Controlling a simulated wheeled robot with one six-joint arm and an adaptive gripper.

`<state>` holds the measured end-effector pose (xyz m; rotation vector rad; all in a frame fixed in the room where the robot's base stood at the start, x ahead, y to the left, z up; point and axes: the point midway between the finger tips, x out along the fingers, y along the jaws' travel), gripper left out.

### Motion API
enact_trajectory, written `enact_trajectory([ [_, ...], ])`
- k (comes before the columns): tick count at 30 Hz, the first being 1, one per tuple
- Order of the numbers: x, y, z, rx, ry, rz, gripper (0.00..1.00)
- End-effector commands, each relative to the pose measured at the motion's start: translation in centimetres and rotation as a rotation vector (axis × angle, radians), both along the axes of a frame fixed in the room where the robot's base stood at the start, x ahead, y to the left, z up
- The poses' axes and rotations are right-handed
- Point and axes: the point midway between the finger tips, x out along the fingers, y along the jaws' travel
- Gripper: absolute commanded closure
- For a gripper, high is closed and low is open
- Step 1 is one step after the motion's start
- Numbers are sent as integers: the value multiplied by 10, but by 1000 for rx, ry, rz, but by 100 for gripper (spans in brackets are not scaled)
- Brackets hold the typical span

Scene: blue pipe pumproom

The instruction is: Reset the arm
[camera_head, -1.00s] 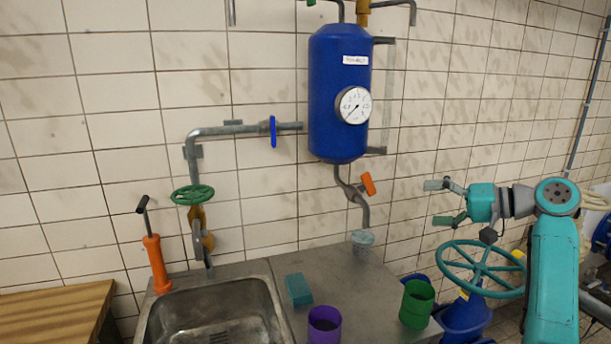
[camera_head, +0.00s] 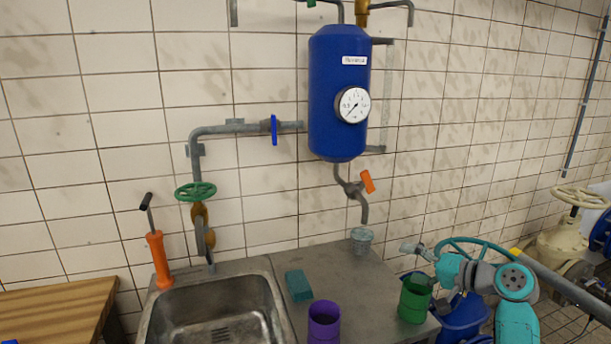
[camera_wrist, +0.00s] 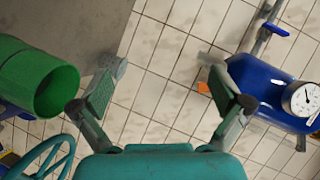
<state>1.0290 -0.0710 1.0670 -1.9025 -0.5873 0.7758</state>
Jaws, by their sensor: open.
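My teal arm is at the lower right of the head view. My gripper (camera_head: 418,264) is low there, near the green cup (camera_head: 414,300) at the counter's right edge, and partly overlaps it in the picture. In the wrist view my gripper (camera_wrist: 165,88) has its two fingers spread wide with nothing between them but tiled wall behind. The green cup (camera_wrist: 58,88) shows there left of the left finger, apart from the grip. One finger is hard to make out in the head view.
The metal counter (camera_head: 350,300) holds a purple cup (camera_head: 324,322), a teal block (camera_head: 298,285) and a sink (camera_head: 215,305). A blue tank (camera_head: 338,95) hangs on the wall. A teal handwheel (camera_head: 470,244) and cream valve (camera_head: 570,240) stand near my arm.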

Motion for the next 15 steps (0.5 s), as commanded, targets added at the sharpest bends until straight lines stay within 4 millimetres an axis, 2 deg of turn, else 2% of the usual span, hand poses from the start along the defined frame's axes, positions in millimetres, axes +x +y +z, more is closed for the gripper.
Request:
enact_trajectory([
  [1, -6, 6, -26, -1, 8, -25, 0],
  [6, -28, 19, -96, -27, 12, -122, 0],
  [11, -58, 29, -156, -69, 15, -207, 0],
  [15, -91, 37, -202, -117, 13, -275, 0],
])
